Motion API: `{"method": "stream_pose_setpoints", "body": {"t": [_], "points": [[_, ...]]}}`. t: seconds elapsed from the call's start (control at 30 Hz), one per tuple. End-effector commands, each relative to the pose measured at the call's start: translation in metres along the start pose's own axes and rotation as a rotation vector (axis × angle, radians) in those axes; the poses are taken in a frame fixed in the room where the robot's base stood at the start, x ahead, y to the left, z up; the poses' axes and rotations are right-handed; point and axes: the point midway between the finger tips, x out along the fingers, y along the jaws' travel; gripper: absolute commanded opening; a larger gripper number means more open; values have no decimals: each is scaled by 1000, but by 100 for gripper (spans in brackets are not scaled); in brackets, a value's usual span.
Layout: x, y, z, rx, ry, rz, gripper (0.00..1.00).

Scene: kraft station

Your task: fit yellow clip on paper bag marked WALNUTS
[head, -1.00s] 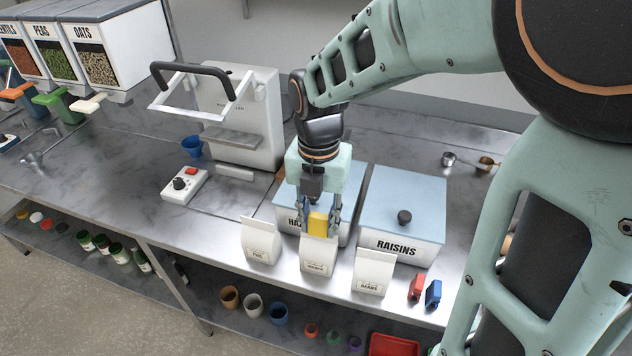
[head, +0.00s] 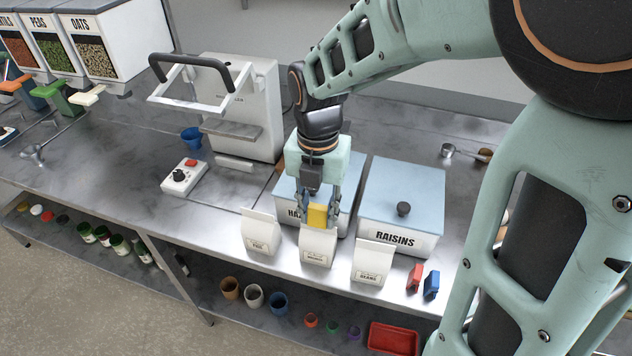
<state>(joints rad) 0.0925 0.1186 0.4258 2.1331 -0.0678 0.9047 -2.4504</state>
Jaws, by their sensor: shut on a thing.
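My gripper (head: 318,212) points down over the middle of three paper bags and is shut on the yellow clip (head: 318,216). The clip is at the top edge of the middle white paper bag (head: 317,247). I cannot tell whether the clip is around the bag's top or just in front of or behind it. The bag stands upright, and its label is too small to read surely. A similar bag (head: 261,232) stands to its left, and a bag that seems marked BEANS (head: 372,262) stands to its right.
A bin (head: 284,188) with a partly hidden label stands behind the bags, beside the RAISINS bin (head: 402,205). A red clip (head: 414,277) and a blue clip (head: 432,286) stand right of the bags. A control box (head: 183,178) is at left. The counter's front edge is close.

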Motion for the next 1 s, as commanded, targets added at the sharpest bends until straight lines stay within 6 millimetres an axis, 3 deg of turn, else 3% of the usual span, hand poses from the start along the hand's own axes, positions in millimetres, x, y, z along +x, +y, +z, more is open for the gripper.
{"method": "stream_pose_setpoints", "body": {"t": [0.6, 0.63, 0.8, 1.0], "points": [[6, 0, 0, 0, 1, 0, 14], [6, 0, 0, 0, 1, 0, 30], [6, 0, 0, 0, 1, 0, 49], [6, 0, 0, 0, 0, 0, 49]]}}
